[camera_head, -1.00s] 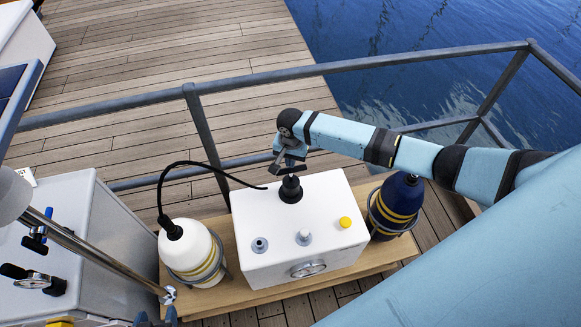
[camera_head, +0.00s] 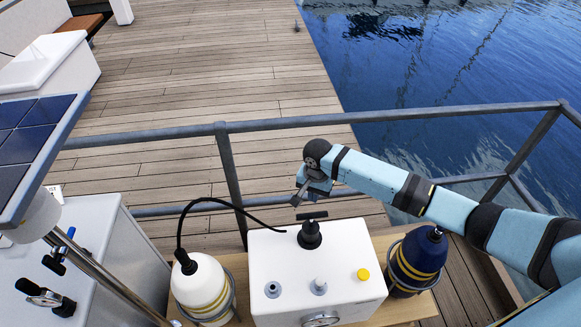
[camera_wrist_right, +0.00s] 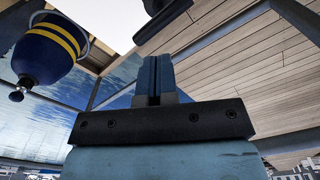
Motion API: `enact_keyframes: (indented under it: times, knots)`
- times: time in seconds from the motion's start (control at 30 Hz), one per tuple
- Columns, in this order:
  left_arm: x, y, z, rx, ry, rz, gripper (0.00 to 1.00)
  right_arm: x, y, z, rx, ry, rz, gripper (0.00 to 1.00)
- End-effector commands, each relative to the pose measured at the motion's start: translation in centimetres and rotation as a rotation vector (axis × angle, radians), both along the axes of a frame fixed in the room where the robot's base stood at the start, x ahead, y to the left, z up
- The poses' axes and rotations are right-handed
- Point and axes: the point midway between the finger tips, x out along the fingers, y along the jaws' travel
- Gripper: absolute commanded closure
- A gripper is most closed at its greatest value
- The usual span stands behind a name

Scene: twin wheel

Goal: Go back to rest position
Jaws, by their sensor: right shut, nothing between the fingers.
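My right gripper (camera_head: 302,192) is just above the white box (camera_head: 318,264) in the head view, close over the black T-shaped handle (camera_head: 310,232) on its top but apart from it. In the right wrist view its two fingers (camera_wrist_right: 153,78) are together with nothing between them. The handle shows at the top of that view (camera_wrist_right: 160,18), clear of the fingers. My left gripper is not in view.
A white bottle (camera_head: 200,283) with a black hose and a dark blue bottle (camera_head: 419,256) flank the box on a wooden bench. A metal railing (camera_head: 400,113) runs behind. A white cabinet with valves (camera_head: 100,235) stands at left under a solar panel (camera_head: 30,140).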

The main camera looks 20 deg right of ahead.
Motion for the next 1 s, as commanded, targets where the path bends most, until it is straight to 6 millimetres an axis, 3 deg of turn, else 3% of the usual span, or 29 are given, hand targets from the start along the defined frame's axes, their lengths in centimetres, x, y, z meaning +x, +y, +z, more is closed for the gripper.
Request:
enact_keyframes:
  times: [0.2,0.37,0.53,0.7,0.83,1.0]
  knots:
    - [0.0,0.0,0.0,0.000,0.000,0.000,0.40,-0.4,0.5,-0.5,0.011,-0.008,0.017,1.00]
    - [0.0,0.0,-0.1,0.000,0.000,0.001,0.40,-2.9,4.0,-3.3,0.098,-0.091,0.153,1.00]
    - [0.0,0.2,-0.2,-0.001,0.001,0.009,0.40,-7.6,9.2,-6.4,0.215,-0.303,0.375,1.00]
    - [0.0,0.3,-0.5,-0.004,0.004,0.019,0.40,-12.3,11.8,-7.6,0.229,-0.551,0.550,1.00]
    - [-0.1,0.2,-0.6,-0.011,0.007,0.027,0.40,-16.1,11.9,-7.5,0.155,-0.731,0.658,1.00]
    - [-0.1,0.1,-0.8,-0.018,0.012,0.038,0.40,-20.9,10.1,-6.6,-0.029,-0.900,0.782,1.00]
